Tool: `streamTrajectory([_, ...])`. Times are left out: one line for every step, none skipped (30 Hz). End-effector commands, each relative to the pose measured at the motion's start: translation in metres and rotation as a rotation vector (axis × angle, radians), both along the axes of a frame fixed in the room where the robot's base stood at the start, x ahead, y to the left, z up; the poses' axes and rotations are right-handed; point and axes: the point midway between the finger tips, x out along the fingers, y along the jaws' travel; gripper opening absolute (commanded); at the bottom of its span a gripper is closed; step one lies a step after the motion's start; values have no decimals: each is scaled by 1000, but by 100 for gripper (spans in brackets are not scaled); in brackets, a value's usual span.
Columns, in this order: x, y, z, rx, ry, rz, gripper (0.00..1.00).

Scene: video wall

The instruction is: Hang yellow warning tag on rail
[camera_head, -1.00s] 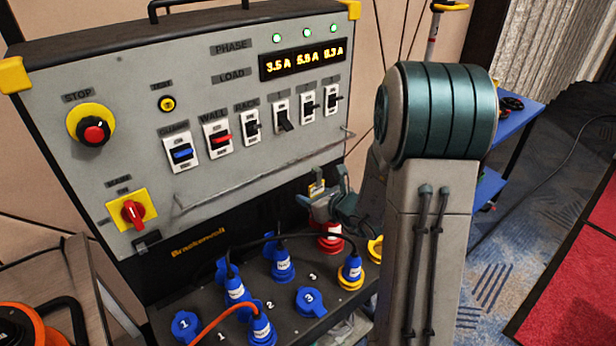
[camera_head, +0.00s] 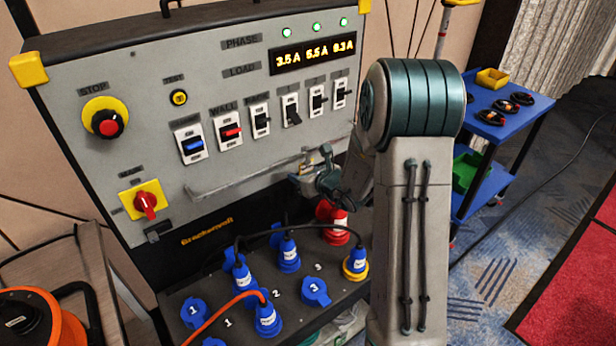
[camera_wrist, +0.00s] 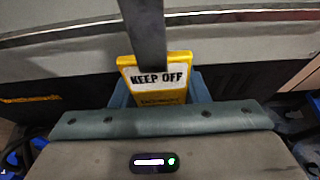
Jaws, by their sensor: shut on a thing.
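A grey rail (camera_head: 235,186) runs along the front of the grey panel below the switches. It crosses the top of the wrist view (camera_wrist: 60,33). My gripper (camera_head: 304,174) is at the right part of the rail, in front of the panel. It is shut on the yellow warning tag (camera_wrist: 153,98), which reads KEEP OFF. In the wrist view a dark finger covers the upper middle of the tag. The tag is small in the head view (camera_head: 309,160). Whether its top touches or hooks over the rail is hidden.
Blue plugs (camera_head: 288,252) and a red connector (camera_head: 335,225) stand on the shelf below my gripper, with cables between them. Switches (camera_head: 290,110) and a red rotary knob (camera_head: 147,205) are on the panel. A blue trolley (camera_head: 510,130) stands at right.

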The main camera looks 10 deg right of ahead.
Motion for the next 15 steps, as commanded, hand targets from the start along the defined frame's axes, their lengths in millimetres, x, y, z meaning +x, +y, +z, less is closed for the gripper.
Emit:
streamTrajectory([4,2,1,0,1,2,19])
streamTrajectory([6,3,1,1,0,2,19])
streamTrajectory([9,5,1,0,0,2,19])
streamTrajectory([11,6,1,-1,1,2,19])
streamTrajectory([13,6,1,-1,1,2,19])
streamTrajectory([16,8,1,-1,1,2,19])
streamTrajectory([16,7,-5,-1,1,1,19])
streamTrajectory([15,7,-8,-1,1,1,19])
streamTrajectory([15,7,-10,-1,1,1,19])
streamTrajectory([15,7,-11,-1,1,1,19])
streamTrajectory([15,7,-12,-1,1,1,19])
streamTrajectory([15,7,-12,-1,0,1,19])
streamTrajectory([15,7,-13,-1,0,1,19])
streamTrajectory([15,7,-14,-1,0,1,19])
streamTrajectory([15,7,-14,-1,0,1,19])
